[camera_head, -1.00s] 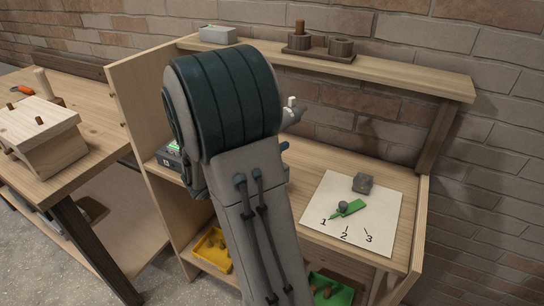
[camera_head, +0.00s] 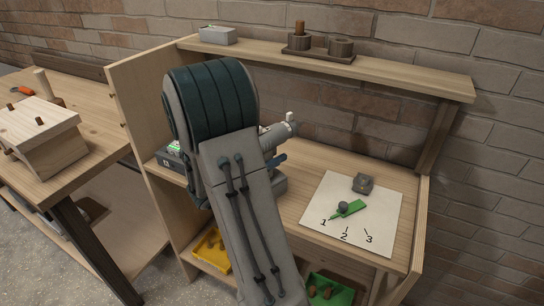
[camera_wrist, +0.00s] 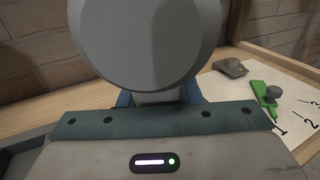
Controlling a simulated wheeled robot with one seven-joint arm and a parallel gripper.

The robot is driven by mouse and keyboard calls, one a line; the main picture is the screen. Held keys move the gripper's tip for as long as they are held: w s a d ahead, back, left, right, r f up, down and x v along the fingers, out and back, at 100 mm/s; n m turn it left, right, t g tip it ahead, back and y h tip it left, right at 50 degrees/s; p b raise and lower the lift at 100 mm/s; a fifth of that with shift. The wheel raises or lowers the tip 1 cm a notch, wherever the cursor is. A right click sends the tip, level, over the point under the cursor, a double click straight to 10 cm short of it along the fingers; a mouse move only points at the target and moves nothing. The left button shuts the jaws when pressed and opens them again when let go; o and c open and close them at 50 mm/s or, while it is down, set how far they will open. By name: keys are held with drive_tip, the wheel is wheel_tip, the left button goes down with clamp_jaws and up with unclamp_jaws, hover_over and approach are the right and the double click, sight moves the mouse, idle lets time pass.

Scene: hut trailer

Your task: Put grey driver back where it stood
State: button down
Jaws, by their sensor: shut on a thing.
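The grey driver shows in the wrist view as a large grey round body (camera_wrist: 140,45) between my blue fingers, filling the upper middle. My gripper (camera_wrist: 160,98) is shut on it. I cannot tell whether that part belongs to the driver, or whether the driver's lower end touches the bench.
A white sheet (camera_head: 383,231) marked 1, 2, 3 lies right on the bench, with a green pointer (camera_head: 347,210) aimed near 1 and a small grey block (camera_head: 363,184). A device with a green light (camera_head: 172,150) stands left. Yellow (camera_head: 209,262) and green trays sit below.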

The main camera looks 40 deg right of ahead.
drive_tip(key=shift+f, duration=0.15)
drive_tip(key=c, duration=1)
unclamp_jaws()
drive_tip(key=shift+c, duration=0.2)
drive_tip(key=shift+r, duration=0.25)
drive_tip(key=a, duration=1.2)
drive_tip(key=s+a+f+m+g+y, duration=0.2)
drive_tip(key=s+a+m+g+y, duration=0.1)
drive_tip(key=s+m+y, duration=0.7)
drive_tip(key=s+a+r+m+t+y, duration=0.2)
drive_tip(key=a+m+t+y, duration=0.3)
drive_tip(key=a+m+y, duration=0.3)
drive_tip(key=s+a+b, duration=0.1)
drive_tip(key=a, duration=0.3)
drive_tip(key=shift+a+t, duration=0.3)
drive_tip(key=shift+a, duration=0.05)
